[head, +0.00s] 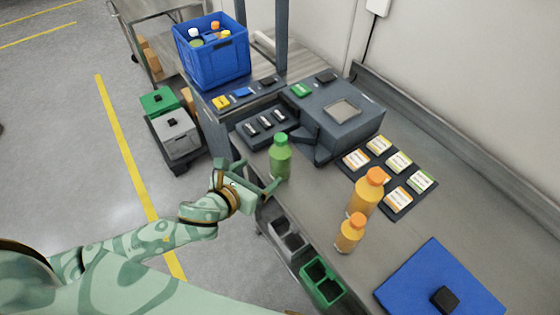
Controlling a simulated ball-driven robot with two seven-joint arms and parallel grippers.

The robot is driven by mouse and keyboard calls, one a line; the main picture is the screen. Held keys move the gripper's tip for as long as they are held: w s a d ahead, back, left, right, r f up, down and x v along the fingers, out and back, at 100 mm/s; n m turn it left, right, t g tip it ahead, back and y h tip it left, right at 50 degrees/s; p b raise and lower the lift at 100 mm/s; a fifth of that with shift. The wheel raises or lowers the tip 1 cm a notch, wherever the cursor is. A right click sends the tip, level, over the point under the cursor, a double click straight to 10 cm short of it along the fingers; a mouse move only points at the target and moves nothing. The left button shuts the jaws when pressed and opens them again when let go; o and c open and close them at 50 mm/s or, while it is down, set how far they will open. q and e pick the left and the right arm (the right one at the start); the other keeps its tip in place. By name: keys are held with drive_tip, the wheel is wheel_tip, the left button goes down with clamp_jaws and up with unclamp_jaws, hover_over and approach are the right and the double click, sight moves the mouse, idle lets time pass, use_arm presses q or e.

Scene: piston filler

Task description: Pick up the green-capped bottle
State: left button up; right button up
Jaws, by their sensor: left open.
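The green-capped bottle (280,160) stands upright on the grey bench, near its left edge and in front of the grey machine. It has a green body. My left gripper (273,183) is open at the lower left of the bottle, with its fingers pointing towards the bottle's lower part. One finger reaches close to the bottle's near side. I cannot tell whether it touches the bottle. My right gripper is not in view.
Two orange-capped bottles (366,194) (350,234) stand to the right on the bench (310,215). A grey machine (340,112) is behind. A dark tray of labelled cards (410,206), a blue mat (420,285) and a blue crate with bottles (215,65) are around. Open bins (322,282) hang at the front edge.

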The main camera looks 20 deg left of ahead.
sight(275, 161)
use_arm(q)
drive_tip(key=b+x, duration=0.1)
drive_tip(key=x, duration=0.5)
drive_tip(key=shift+f, duration=0.1)
drive_tip(key=b+x, duration=0.1)
drive_tip(key=x, duration=0.5)
drive_tip(key=shift+a, duration=0.1)
drive_tip(key=c, duration=1.4)
drive_tip(key=shift+o, duration=0.2)
drive_tip(key=shift+r, duration=0.2)
